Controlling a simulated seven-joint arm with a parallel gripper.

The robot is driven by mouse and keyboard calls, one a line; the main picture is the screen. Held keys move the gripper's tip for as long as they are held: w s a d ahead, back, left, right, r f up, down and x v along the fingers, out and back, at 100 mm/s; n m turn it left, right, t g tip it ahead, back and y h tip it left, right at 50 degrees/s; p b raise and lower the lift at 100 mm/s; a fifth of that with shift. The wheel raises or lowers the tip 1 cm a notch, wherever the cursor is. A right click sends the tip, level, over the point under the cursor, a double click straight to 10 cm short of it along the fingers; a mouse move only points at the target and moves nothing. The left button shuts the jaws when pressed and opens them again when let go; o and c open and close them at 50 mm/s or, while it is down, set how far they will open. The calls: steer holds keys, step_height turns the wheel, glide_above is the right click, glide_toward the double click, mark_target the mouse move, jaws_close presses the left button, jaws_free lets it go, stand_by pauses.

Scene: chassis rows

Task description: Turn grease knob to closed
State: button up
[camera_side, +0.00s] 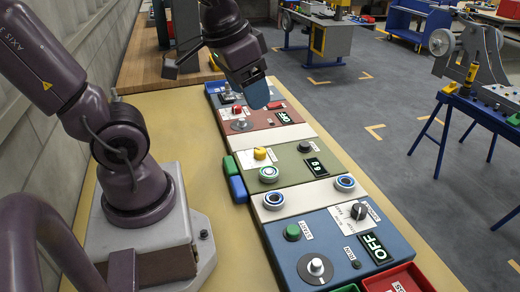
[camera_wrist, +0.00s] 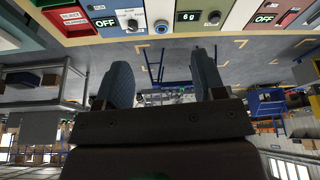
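My gripper (camera_side: 256,93) hangs above the far panels in the side view, apart from every knob. In the wrist view my gripper (camera_wrist: 162,65) has its two blue fingers spread wide with nothing between them. A dark pointer knob (camera_side: 359,211) sits on a white plate on the near blue panel (camera_side: 290,245); a knob on a white plate also shows in the wrist view (camera_wrist: 132,25). A black knob (camera_side: 304,147) stands beside the "6 g" display (camera_side: 317,167) on the green panel. The knob labels are too small for me to tell which one is the grease knob.
A silver knob (camera_side: 315,267), a green button (camera_side: 292,232) and an OFF display (camera_side: 374,246) share the near blue panel. Blue-ringed pieces (camera_side: 274,200) stand on the pale strip. Red bins (camera_side: 400,278) lie at the near end. The air above the near panels is clear.

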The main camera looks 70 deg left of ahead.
steer(key=w+a+f+n+g, duration=0.1)
steer(key=w+a+f+g, duration=0.3)
steer(key=a, duration=0.4)
steer(key=m, duration=0.5)
glide_toward(260, 150)
steer(key=shift+h, duration=0.3)
steer(key=f, duration=0.9)
steer(key=shift+s+a+f, duration=0.1)
steer(key=shift+a+f, duration=0.1)
steer(key=shift+f, duration=0.2)
steer(key=c, duration=0.9)
